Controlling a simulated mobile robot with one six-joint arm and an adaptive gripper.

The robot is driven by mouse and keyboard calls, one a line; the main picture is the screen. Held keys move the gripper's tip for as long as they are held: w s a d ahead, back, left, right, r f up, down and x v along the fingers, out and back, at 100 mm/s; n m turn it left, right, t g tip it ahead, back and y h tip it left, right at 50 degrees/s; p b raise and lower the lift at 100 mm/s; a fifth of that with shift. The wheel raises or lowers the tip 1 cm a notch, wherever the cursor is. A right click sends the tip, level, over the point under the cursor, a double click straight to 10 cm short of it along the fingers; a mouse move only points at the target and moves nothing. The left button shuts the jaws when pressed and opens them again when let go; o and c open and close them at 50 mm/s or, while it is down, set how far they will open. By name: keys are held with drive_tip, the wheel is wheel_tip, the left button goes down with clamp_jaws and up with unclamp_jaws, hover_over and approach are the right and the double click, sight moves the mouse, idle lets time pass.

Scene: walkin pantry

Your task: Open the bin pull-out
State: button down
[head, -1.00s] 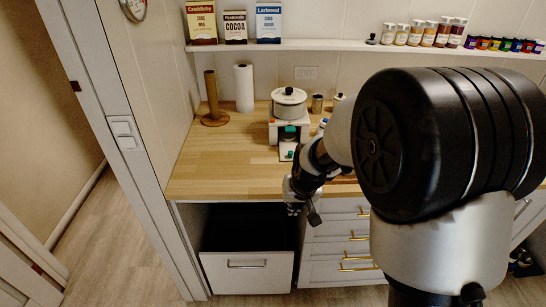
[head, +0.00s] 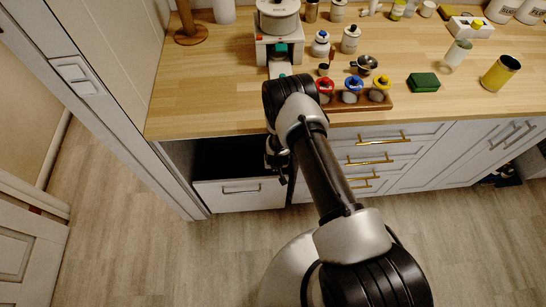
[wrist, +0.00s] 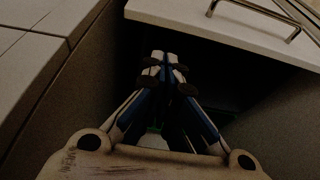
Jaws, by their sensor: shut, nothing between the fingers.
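The bin pull-out has a white front (head: 240,196) with a metal bar handle (head: 242,190), low under the left end of the counter. Its front stands forward of the cabinet, with a dark space behind and above it. In the wrist view the front (wrist: 225,26) and its handle (wrist: 257,12) cross the top. My gripper (wrist: 165,62) is shut and empty, with its fingertips in the dark space behind the front's top edge. In the head view my gripper (head: 281,172) is near the front's right end. I cannot tell whether the fingertips touch the panel.
White drawers (head: 370,160) with brass handles adjoin on the right. The wooden counter (head: 205,95) overhangs the opening and carries jars, a pot and a green sponge (head: 423,82). A door frame is at the left. The floor (head: 190,260) before the pull-out is clear.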

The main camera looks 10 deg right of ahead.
drive_tip(key=b+x, duration=0.1)
drive_tip(key=x, duration=0.1)
drive_tip(key=b+x, duration=0.1)
drive_tip(key=x, duration=0.2)
drive_tip(key=b+x, duration=0.2)
drive_tip(key=x, duration=0.1)
drive_tip(key=shift+s+f, duration=0.2)
drive_tip(key=shift+f, duration=0.05)
drive_tip(key=shift+w+f+b, duration=0.3)
drive_tip(key=shift+f+b, duration=0.05)
drive_tip(key=shift+f, duration=0.15)
